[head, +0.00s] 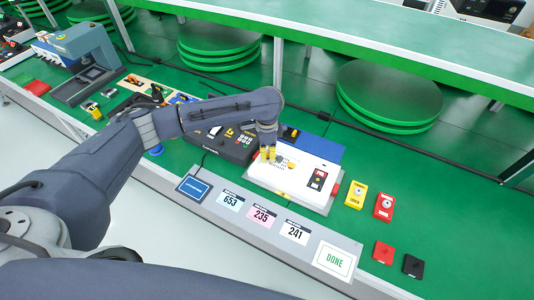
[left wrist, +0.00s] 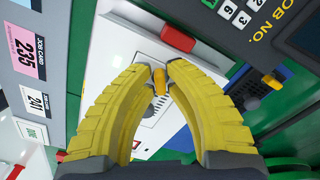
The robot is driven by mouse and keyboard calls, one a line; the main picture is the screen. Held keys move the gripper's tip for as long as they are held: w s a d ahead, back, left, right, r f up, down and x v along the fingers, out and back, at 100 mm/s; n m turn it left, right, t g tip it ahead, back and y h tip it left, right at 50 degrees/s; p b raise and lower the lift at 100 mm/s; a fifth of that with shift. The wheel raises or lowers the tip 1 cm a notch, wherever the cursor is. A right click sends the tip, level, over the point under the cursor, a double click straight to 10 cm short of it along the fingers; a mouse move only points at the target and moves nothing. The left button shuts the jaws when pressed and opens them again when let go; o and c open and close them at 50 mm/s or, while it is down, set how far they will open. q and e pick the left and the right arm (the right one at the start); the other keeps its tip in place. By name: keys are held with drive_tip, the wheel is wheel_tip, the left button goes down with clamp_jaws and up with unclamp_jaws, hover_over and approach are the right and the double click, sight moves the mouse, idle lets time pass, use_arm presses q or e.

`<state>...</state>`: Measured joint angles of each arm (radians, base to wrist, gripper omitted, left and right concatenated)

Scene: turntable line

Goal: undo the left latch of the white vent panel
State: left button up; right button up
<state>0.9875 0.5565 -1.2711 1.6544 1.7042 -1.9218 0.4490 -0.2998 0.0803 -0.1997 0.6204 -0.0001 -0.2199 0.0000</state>
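The white vent panel (head: 293,181) lies flat on the green bench, right of centre in the head view. Its white face with small vent holes also shows in the left wrist view (left wrist: 152,111). An orange latch (left wrist: 159,83) stands on it, between my left fingertips. My left gripper (head: 268,157) reaches down over the panel's left part. In the left wrist view its yellow fingers (left wrist: 159,73) are drawn close together on either side of the latch, apparently shut on it. The fingers hide parts of the panel. My right gripper is not in view.
A red block (left wrist: 178,39) sits at the panel's edge. A dark box with number keys (head: 228,143) stands to the left, close to my gripper. Job cards (head: 262,214) and a DONE pad (head: 334,260) line the front edge. Yellow (head: 355,199) and red (head: 384,207) boxes stand to the right.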

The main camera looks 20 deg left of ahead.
use_arm(q)
clamp_jaws()
drive_tip(key=shift+n, duration=0.8)
drive_tip(key=o, duration=0.5)
unclamp_jaws()
drive_tip(key=shift+o, duration=0.2)
